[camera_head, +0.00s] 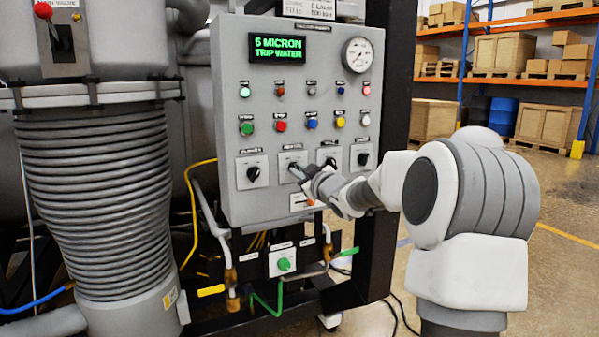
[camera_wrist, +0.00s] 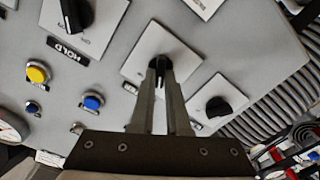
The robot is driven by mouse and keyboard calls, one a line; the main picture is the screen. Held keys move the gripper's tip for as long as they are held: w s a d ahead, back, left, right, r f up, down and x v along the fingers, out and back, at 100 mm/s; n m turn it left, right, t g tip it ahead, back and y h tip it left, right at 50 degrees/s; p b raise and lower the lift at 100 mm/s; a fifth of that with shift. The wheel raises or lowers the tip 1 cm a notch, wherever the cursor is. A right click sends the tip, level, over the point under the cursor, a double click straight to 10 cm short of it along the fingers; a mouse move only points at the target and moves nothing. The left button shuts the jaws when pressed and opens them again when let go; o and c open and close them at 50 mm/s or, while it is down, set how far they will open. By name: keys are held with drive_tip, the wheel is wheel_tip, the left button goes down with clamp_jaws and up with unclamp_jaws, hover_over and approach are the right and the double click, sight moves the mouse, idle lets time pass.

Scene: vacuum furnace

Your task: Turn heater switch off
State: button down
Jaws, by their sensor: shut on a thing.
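The grey control panel (camera_head: 230,120) carries a row of several black rotary switches on white plates. My gripper (camera_head: 297,173) is at the second switch (camera_head: 291,165) from the left. In the wrist view, the two fingers of my gripper (camera_wrist: 159,72) are closed around the black knob of that switch (camera_wrist: 161,62). The knob is partly hidden by the fingers. The label of the held switch cannot be read, so I cannot tell from it whether this is the heater switch.
Neighbouring switches are the leftmost one (camera_head: 254,173) and the third one (camera_head: 329,163). Coloured buttons (camera_head: 281,125), a round gauge (camera_head: 358,54) and a green display (camera_head: 277,49) sit above. A ribbed hose (camera_head: 100,200) stands left. Open floor (camera_head: 560,270) lies right.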

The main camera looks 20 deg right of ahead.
drive_tip(key=c, duration=0.9)
unclamp_jaws()
drive_tip(key=shift+s, duration=0.1)
drive_tip(key=s+p, duration=0.3)
drive_tip(key=s, duration=1.4)
drive_tip(key=shift+s+d, duration=0.15)
drive_tip(key=shift+d, duration=0.15)
